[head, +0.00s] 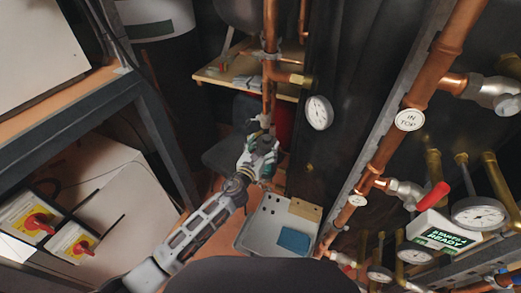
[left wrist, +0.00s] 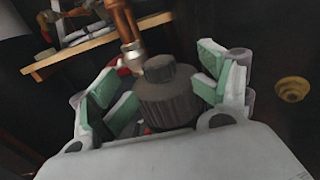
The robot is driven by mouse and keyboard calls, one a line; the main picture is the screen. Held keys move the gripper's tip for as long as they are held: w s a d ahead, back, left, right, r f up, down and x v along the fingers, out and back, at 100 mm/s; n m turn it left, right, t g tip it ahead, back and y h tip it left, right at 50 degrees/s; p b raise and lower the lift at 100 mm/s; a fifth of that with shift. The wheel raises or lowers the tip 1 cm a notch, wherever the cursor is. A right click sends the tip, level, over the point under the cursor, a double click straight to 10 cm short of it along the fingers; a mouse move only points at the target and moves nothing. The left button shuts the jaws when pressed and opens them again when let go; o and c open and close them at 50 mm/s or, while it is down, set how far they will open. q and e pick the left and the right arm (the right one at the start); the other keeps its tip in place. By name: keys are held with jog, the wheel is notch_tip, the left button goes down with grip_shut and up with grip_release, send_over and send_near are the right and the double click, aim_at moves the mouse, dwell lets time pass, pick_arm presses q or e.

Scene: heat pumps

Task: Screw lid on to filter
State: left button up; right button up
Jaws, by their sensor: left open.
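A dark grey ribbed lid (left wrist: 166,103) with a raised knob on top shows in the left wrist view, in the gap between my fingers. A copper pipe (left wrist: 124,24) with a metal fitting shows just behind it. Whether the lid sits on the filter cannot be told, because the filter body is hidden beneath or behind it. My left gripper (head: 259,151) is open, its green-padded fingers on both sides of the lid; the left wrist view shows this gripper (left wrist: 161,93) too. In the head view it hides the lid, beside the lower end of the vertical copper pipe (head: 269,70). My right gripper is out of view.
A grey tray (head: 252,236) with a blue cloth (head: 293,240) is below my left gripper. A wooden shelf (head: 222,80) stands behind. Copper pipes, gauges (head: 319,112) and a red-handled valve (head: 432,196) crowd the right. Switches with red knobs (head: 40,222) are at left.

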pick_arm(q)
jog(key=shift+o, duration=0.6)
jog(key=shift+w+d+r, duration=0.2)
jog(key=shift+w+r, duration=0.05)
jog(key=shift+w, duration=0.45)
jog(key=shift+o, duration=0.5)
jog(key=shift+w+d, duration=0.1)
jog(key=shift+w, duration=0.05)
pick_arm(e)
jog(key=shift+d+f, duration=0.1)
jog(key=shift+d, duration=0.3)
pick_arm(q)
jog(key=o, duration=0.5)
jog(key=c, duration=0.5)
jog(key=shift+c, duration=0.2)
jog(key=shift+r+h, duration=0.1)
jog(key=shift+h, duration=0.2)
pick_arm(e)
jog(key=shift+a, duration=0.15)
